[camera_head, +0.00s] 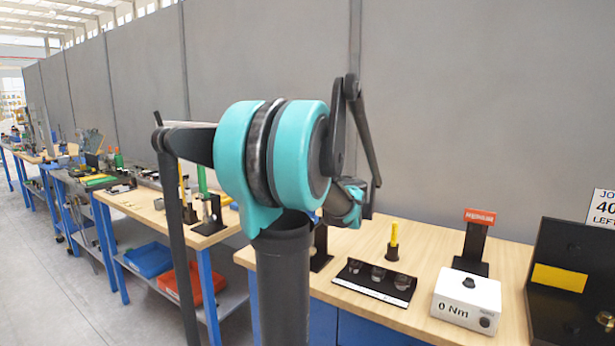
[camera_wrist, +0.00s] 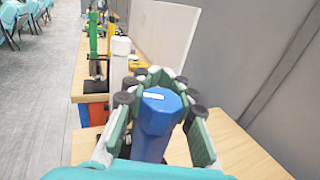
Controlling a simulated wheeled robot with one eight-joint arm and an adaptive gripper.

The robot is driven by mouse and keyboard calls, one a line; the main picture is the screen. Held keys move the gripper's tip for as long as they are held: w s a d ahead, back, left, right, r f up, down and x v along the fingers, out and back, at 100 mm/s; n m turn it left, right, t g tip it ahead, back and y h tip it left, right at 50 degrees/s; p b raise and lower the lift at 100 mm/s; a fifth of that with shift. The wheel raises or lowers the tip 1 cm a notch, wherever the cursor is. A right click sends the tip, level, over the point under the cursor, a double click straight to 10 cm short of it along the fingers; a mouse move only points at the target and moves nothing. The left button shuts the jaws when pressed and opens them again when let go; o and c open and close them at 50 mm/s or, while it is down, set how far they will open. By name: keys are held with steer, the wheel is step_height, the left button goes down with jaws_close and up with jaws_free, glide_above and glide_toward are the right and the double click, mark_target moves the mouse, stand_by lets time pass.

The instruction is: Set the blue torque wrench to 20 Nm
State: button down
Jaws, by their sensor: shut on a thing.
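The blue torque wrench (camera_wrist: 155,125) stands between my fingers in the wrist view. I see its faceted blue end with a small white mark on top; its lower part and any scale are hidden. My gripper (camera_wrist: 161,104) is shut on it, with a padded finger on each side. In the head view my gripper is mostly hidden behind my arm, above the bench. A white box (camera_head: 466,300) reading "0 Nm" sits at the right of the bench, with a dark knob on top.
A yellow-handled tool (camera_head: 394,235) stands in a holder on the wooden bench. A black tray (camera_head: 375,282) with several sockets lies before it. A red-topped stand (camera_head: 479,218) and a black case (camera_head: 570,265) are at the right. A grey wall (camera_head: 480,110) rises behind.

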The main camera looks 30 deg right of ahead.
steer(key=shift+a+n+g+y, duration=0.15)
steer(key=shift+a+n+y, duration=0.1)
steer(key=shift+n+y, duration=0.8)
steer(key=shift+a+n+g+y, duration=0.2)
steer(key=shift+n+y, duration=0.35)
steer(key=shift+y, duration=0.9)
steer(key=shift+a, duration=0.15)
steer(key=c, duration=1.2)
jaws_free()
steer(key=v, duration=1.2)
steer(key=shift+f, duration=0.1)
